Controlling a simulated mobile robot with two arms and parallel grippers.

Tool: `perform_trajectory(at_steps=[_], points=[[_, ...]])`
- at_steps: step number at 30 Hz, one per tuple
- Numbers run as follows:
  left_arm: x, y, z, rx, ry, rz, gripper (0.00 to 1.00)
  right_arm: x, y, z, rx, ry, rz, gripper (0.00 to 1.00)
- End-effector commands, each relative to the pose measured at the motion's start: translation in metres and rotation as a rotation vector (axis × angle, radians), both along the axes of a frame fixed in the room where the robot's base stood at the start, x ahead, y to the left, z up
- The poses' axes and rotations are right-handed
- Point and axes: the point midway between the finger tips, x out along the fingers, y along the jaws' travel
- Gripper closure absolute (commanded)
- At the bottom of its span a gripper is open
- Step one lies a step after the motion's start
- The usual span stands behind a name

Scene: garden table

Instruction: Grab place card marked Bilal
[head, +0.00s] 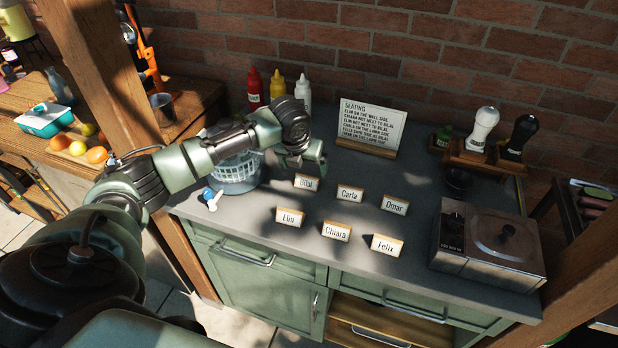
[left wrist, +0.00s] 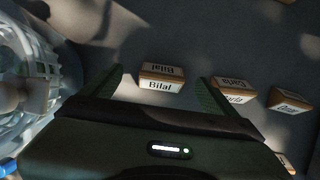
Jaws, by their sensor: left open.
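The place card marked Bilal (head: 306,182) stands on the grey counter, at the left end of the back row of cards. In the left wrist view, the Bilal card (left wrist: 161,80) lies between and slightly beyond the two green fingers of my left gripper (left wrist: 160,88), apart from both. My left gripper (head: 300,162) is open and empty, just above and behind the card in the head view. The Carla card (head: 349,194) stands close on the right; in the left wrist view the right finger overlaps its edge. My right gripper is not in view.
Cards marked Omar (head: 395,205), Elin (head: 289,218), Chiara (head: 336,231) and Felix (head: 387,245) stand nearby. A colander (head: 238,172) is close on the left. A seating sign (head: 369,122) stands behind. A metal warmer (head: 487,245) is at the right.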

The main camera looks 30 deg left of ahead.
Motion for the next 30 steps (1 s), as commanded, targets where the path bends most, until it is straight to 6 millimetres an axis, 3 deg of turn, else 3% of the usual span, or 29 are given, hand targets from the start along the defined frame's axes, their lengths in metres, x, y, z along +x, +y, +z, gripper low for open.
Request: perform_trajectory(at_steps=[3, 9, 17, 18, 25, 30], points=[[0.001, -0.003, -0.015, -0.002, 0.005, 0.0, 0.11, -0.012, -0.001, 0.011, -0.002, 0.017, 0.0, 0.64], [0.009, -0.002, -0.042, -0.001, 0.002, 0.0, 0.11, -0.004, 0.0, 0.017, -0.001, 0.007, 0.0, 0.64], [0.011, -0.001, -0.047, 0.001, -0.001, -0.001, 0.11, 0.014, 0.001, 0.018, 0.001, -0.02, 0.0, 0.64], [0.011, -0.001, -0.047, 0.001, -0.001, -0.001, 0.14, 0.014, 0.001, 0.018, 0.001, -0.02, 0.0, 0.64], [0.011, -0.001, -0.047, 0.001, 0.0, -0.001, 0.76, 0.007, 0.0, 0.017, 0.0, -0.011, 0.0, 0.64], [0.011, -0.001, -0.047, 0.002, -0.001, -0.001, 0.76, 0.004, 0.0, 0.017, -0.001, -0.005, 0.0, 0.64]])
